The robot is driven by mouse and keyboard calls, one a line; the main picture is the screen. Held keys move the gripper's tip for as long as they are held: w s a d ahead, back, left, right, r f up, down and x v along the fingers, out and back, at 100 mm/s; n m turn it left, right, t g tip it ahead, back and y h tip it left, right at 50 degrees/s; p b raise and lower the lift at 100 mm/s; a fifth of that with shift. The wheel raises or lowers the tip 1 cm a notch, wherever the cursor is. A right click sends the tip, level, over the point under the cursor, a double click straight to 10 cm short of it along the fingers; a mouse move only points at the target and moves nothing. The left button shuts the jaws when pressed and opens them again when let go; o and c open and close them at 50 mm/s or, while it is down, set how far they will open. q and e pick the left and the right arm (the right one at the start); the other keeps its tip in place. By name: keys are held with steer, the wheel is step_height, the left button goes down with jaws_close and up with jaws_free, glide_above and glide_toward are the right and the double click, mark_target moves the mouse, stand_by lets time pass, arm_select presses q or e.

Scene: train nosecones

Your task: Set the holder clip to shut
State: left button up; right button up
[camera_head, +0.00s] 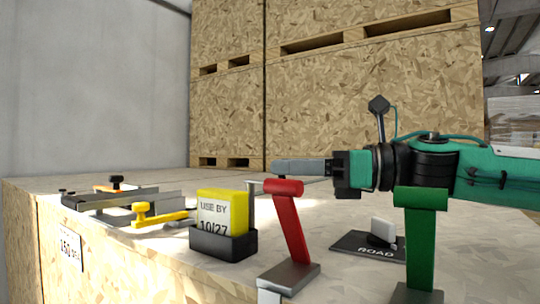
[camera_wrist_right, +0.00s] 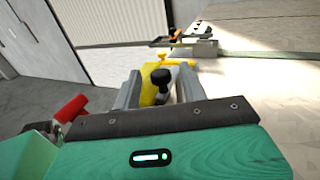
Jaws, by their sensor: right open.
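A black holder (camera_head: 223,243) with a yellow block (camera_head: 222,209) reading "USE BY 10/27" stands near the table's front edge. A grey upright post (camera_head: 251,195) rises at its right side and may be part of the clip. The clip's open or shut state is not clear. In the right wrist view a black knob (camera_wrist_right: 162,78) shows in front of the yellow block (camera_wrist_right: 150,90), between the fingers in the picture. My right gripper (camera_head: 276,167) is open, pointing left, above and right of the holder in the head view. Nothing is seen held. My left gripper is not in view.
A red lever (camera_head: 288,225) on a metal base stands right of the holder, and a green lever (camera_head: 420,240) farther right. A black ROAD plate (camera_head: 362,247) with a white switch lies between them. A metal fixture with yellow knobs (camera_head: 160,213) is at left. Wooden crates (camera_head: 360,100) stand behind.

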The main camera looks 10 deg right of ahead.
steer(key=shift+p+x, duration=0.5)
steer(key=shift+x, duration=1.35)
jaws_close()
